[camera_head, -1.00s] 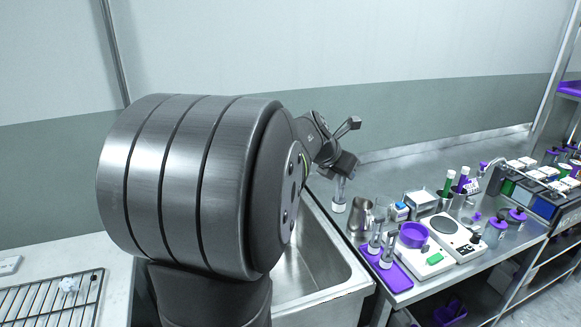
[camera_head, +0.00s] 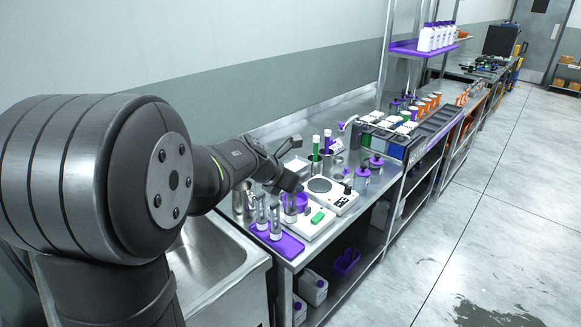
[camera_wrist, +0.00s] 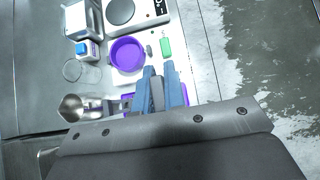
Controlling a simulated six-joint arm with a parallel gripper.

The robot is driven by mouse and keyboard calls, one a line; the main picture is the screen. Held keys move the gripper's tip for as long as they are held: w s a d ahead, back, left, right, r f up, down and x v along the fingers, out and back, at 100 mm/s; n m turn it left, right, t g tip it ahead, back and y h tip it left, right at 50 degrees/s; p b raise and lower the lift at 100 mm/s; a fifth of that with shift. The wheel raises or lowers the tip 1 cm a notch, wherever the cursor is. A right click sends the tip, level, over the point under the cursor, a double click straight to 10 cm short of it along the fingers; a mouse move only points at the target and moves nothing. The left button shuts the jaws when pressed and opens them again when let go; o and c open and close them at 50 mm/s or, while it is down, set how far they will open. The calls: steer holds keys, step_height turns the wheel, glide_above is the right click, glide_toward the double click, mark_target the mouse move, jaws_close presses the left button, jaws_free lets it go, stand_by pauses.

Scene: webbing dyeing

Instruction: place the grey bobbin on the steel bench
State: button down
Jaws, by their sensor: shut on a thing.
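My gripper (camera_head: 288,184) is over the front part of the steel bench (camera_head: 318,127), by the white balance and the purple dish. In the wrist view its two blue fingers (camera_wrist: 159,76) are shut on a grey piece (camera_wrist: 157,97), which I take to be the grey bobbin. In the head view a pale grey, upright shape (camera_head: 290,208) hangs below the jaws. Its lower end is near the balance and purple mat, and I cannot tell whether it touches anything.
A purple dish (camera_wrist: 127,54) sits beside the fingers. A purple mat (camera_head: 286,246) holds glass vessels at the bench's near corner. A metal jug (camera_head: 240,199), a hotplate (camera_head: 335,194) and tubes (camera_head: 316,148) crowd around. A sink (camera_head: 205,255) lies left. The bench's back strip is clearer.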

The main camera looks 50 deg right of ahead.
mark_target(294, 216)
steer(key=shift+f, duration=5.15)
steer(key=shift+f, duration=0.4)
steer(key=c, duration=1.4)
jaws_free()
steer(key=v, duration=1.7)
steer(key=shift+a, duration=0.2)
steer(key=shift+d, duration=0.1)
steer(key=x, duration=1.7)
steer(key=shift+d, duration=0.1)
